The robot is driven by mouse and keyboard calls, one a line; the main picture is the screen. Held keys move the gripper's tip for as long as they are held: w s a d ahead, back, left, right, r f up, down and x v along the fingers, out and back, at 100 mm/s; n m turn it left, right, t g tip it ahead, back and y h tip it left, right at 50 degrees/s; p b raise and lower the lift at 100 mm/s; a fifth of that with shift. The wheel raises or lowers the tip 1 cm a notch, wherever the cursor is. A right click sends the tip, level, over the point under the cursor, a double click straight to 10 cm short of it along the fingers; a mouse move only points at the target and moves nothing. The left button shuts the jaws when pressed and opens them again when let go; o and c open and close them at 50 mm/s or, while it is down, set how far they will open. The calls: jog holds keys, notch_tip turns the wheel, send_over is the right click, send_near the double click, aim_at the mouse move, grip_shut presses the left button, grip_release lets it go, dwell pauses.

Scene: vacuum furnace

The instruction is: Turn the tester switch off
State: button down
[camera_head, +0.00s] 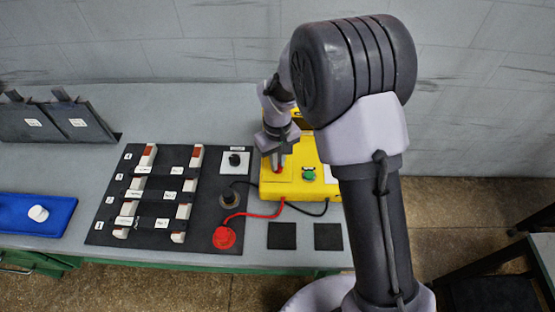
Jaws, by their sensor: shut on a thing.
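The tester is a yellow box (327,189) near the right end of the bench. Its top carries a green round button (309,174) on the right. On its left part, a small red piece that looks like the switch (282,165) shows just under my gripper (277,158). My gripper points down over the box and is shut on this switch. The fingers and wrist hide most of it, so its setting cannot be read. My arm covers the right back part of the box.
A black board (150,235) with labelled white-and-red bars lies left of the tester. A white plate with a black knob (235,159) is on it. A red lead (252,214) runs from a red disc (224,238) to the tester. Two black squares (282,236) lie in front. A blue tray (62,205) is far left.

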dwell(0.3)
jog(key=c, duration=1.5)
grip_release()
jog(key=shift+r, duration=0.1)
notch_tip(320, 180, up, 17)
jog(key=p, duration=0.4)
jog(key=shift+r+p, duration=0.15)
jog(key=shift+p, duration=0.25)
